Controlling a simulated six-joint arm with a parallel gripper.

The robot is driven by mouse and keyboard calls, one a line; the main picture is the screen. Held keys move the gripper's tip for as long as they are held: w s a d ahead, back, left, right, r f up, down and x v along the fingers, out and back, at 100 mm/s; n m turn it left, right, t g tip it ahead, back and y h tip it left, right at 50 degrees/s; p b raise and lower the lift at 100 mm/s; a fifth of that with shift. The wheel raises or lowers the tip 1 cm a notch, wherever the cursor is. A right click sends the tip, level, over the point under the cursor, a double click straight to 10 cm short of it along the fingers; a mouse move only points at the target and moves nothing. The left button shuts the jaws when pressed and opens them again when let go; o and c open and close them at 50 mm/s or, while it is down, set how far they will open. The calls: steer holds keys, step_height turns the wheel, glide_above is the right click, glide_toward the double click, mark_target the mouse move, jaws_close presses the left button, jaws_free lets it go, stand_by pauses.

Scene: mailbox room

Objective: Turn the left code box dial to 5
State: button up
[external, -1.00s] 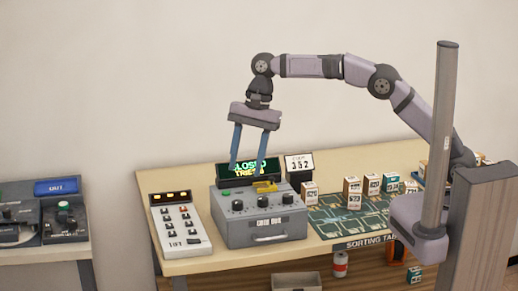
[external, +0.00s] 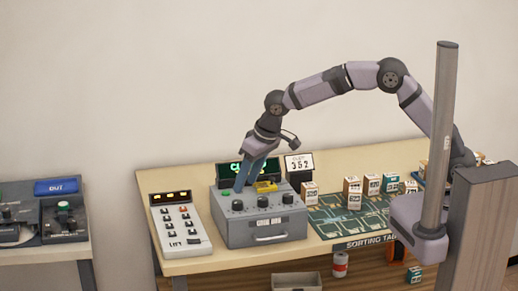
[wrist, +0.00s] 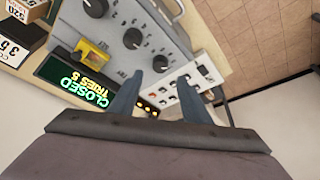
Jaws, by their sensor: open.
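The grey code box (external: 262,232) stands on the sorting table and has three black dials on its sloped front. Its left dial (external: 237,205) shows just below my gripper (external: 247,188) in the external view. In the wrist view the left dial (wrist: 160,63) lies between and just beyond my two blue fingertips (wrist: 160,78). My gripper is open and empty, with the fingers pointing down. I cannot tell whether a finger touches the dial. The dial's number is too small to read. The box's display (wrist: 82,83) reads CLOSED, TRIES 5, partly hidden by my gripper in the external view.
A yellow switch (external: 265,187) sits on the box top. The lift panel (external: 180,223) stands close on the left. A card reading 352 (external: 299,163) stands behind. Several small boxes (external: 354,193) stand on the green sorting mat (external: 335,224) to the right.

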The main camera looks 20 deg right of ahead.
mark_target(238, 202)
steer(key=shift+p+x, duration=1.4)
steer(key=shift+x, duration=2.15)
steer(key=shift+c, duration=0.6)
steer(key=c, duration=0.9)
